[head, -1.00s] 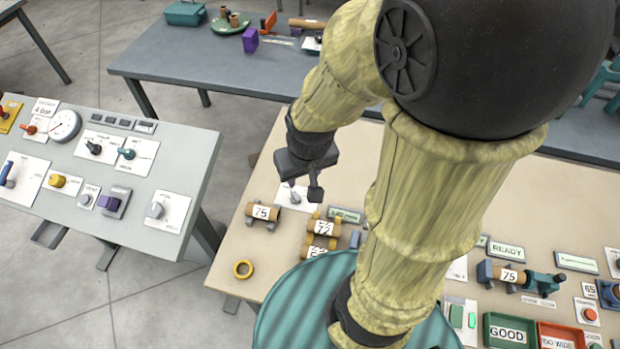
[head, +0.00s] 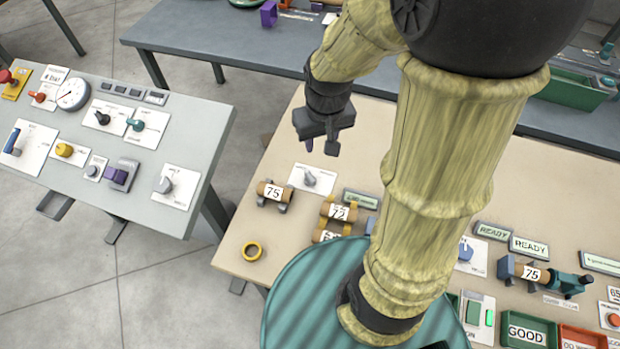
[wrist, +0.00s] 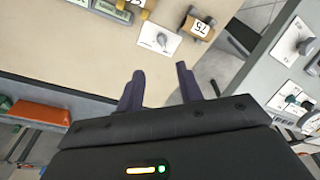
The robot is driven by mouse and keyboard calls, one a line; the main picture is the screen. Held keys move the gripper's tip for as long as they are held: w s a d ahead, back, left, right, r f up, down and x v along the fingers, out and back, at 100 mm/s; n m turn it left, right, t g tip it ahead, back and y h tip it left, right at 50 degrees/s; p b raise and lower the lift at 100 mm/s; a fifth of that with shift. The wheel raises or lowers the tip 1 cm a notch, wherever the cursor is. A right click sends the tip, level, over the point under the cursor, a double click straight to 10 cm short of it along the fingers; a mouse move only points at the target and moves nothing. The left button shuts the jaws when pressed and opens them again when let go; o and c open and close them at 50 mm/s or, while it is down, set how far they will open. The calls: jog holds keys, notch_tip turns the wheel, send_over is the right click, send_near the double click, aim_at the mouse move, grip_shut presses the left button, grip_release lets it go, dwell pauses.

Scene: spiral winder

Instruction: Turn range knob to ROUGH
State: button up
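A grey pointer knob (head: 310,179) sits on a white plate on the beige table, and it also shows in the wrist view (wrist: 162,39). Its plate lettering is too small to read, so I cannot confirm that it is the range knob or which setting it points to. My gripper (head: 322,146) hangs above the table, above this knob in the head picture and apart from it. In the wrist view my gripper (wrist: 160,68) has its two dark fingers spread with nothing between them, and the knob lies beyond the tips.
A roll marked 75 (head: 272,192) lies on a holder beside the knob, with more marked rolls (head: 342,212) nearby. A grey control panel (head: 135,176) with several knobs stands at left. A READY display (head: 530,246) is at right.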

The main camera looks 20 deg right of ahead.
jog(key=n+g+b, duration=0.1)
jog(key=g+b, duration=0.1)
jog(key=b, duration=0.6)
send_over(310, 176)
notch_tip(310, 176, down, 10)
jog(key=shift+w+r, duration=0.15)
jog(key=shift+r, duration=0.05)
jog(key=shift+f, duration=0.15)
notch_tip(310, 176, down, 17)
jog(key=shift+f, duration=0.1)
grip_shut()
